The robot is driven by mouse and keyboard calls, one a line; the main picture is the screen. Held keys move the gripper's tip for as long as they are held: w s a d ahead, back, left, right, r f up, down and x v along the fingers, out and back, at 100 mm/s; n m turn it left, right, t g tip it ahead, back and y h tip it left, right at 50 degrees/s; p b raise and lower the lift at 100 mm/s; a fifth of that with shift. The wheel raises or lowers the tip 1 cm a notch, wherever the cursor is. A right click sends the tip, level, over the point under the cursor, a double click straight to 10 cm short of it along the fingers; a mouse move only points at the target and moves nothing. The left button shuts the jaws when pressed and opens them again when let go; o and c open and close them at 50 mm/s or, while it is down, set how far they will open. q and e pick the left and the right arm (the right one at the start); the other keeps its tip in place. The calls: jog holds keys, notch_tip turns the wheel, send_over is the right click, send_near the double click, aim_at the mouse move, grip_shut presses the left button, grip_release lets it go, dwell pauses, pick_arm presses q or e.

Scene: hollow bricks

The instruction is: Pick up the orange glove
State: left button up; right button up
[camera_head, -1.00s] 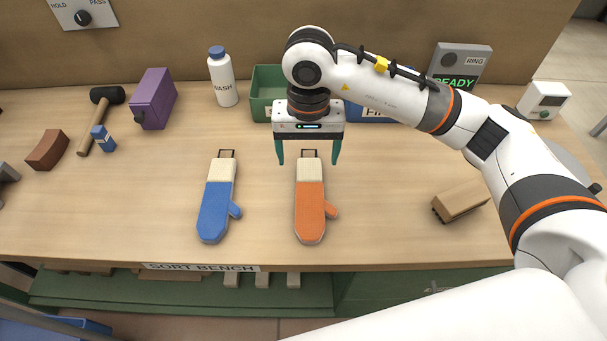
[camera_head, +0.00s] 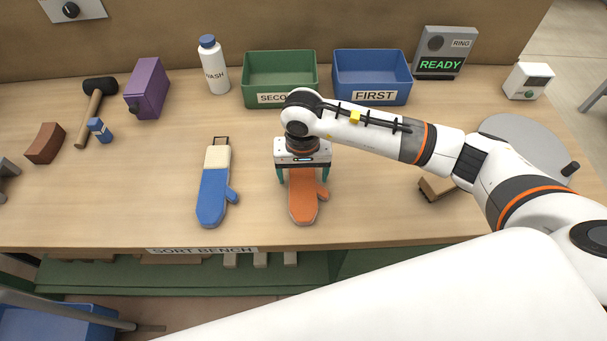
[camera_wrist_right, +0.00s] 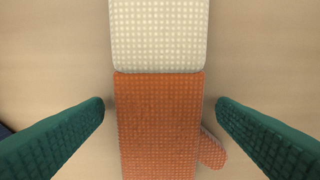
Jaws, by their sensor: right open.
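The orange glove (camera_head: 303,203) lies flat on the bench, its thumb to the right. Its cream cuff (camera_wrist_right: 160,35) shows in the right wrist view, with the orange body (camera_wrist_right: 160,125) below it. My right gripper (camera_head: 303,179) is over the glove's upper part and hides the cuff in the head view. Its green fingers are open, one on each side of the glove (camera_wrist_right: 160,110), with a visible gap on both sides. A blue glove (camera_head: 214,190) with a cream cuff lies to the left. My left gripper is not in view.
A green bin (camera_head: 280,75) marked SECOND and a blue bin (camera_head: 371,73) marked FIRST stand at the back. A brown block (camera_head: 436,188) lies right, partly under my arm.

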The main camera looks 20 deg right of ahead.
aim_at(302, 177)
jog(key=shift+f, duration=0.1)
jog(key=shift+c, duration=0.8)
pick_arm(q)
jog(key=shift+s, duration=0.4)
pick_arm(e)
jog(key=c, duration=0.9)
jog(key=shift+c, duration=0.2)
pick_arm(q)
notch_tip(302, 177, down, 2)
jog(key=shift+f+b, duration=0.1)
jog(key=shift+b, duration=0.95)
pick_arm(e)
notch_tip(302, 177, up, 10)
